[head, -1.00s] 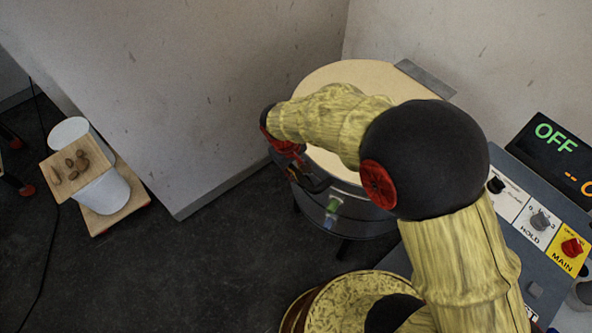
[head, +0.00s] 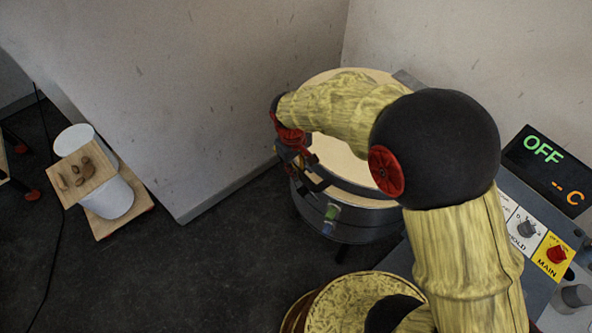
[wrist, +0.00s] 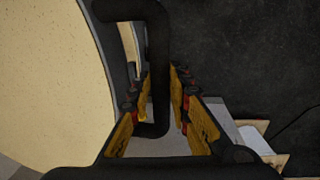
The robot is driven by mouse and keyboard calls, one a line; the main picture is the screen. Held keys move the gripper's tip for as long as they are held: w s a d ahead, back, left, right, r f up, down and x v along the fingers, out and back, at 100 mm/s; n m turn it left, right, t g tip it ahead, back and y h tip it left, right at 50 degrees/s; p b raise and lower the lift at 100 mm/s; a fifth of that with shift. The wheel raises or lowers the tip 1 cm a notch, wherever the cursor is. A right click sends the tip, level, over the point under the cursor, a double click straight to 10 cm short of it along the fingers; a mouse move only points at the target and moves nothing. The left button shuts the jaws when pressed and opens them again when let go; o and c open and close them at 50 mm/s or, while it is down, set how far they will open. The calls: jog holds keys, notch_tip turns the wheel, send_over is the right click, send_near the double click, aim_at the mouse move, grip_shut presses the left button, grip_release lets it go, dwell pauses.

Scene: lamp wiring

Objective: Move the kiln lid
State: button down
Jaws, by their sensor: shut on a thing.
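The kiln lid (head: 338,152) is a round cream disc with a grey rim on top of the dark round kiln (head: 365,222); my arm covers much of it. In the wrist view the lid (wrist: 60,85) fills the left side. My gripper (head: 312,172) is at the lid's front left edge. In the wrist view my gripper (wrist: 160,88) is shut on the black bar of the lid handle (wrist: 157,45). A pale strip shows below the lid's rim, so the lid seems slightly raised at the front.
A grey control panel (head: 508,178) with an OFF display (head: 545,165) stands at the right. A white bucket (head: 112,200) and a wooden board (head: 85,185) with several small brown pieces are at the left. Walls stand behind the kiln. The dark floor (head: 190,280) in front is clear.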

jog(key=w+d+r+y+p, duration=0.1)
jog(key=d+r+p, duration=0.1)
jog(key=r+p, duration=0.4)
jog(key=w+d+r+g+p, duration=0.1)
jog(key=r+p, duration=0.5)
jog(key=r, duration=0.9)
jog(key=shift+w+d+r+y, duration=0.2)
jog(key=shift+w+d+y, duration=0.2)
jog(key=shift+w+d, duration=0.6)
jog(key=shift+s+d, duration=0.2)
jog(key=shift+s, duration=0.05)
jog(key=c, duration=1.7)
grip_release()
jog(key=shift+w+d+f, duration=0.1)
jog(key=shift+o, duration=0.2)
notch_tip(320, 180, up, 12)
jog(key=shift+w+d, duration=0.25)
jog(key=shift+d, duration=0.1)
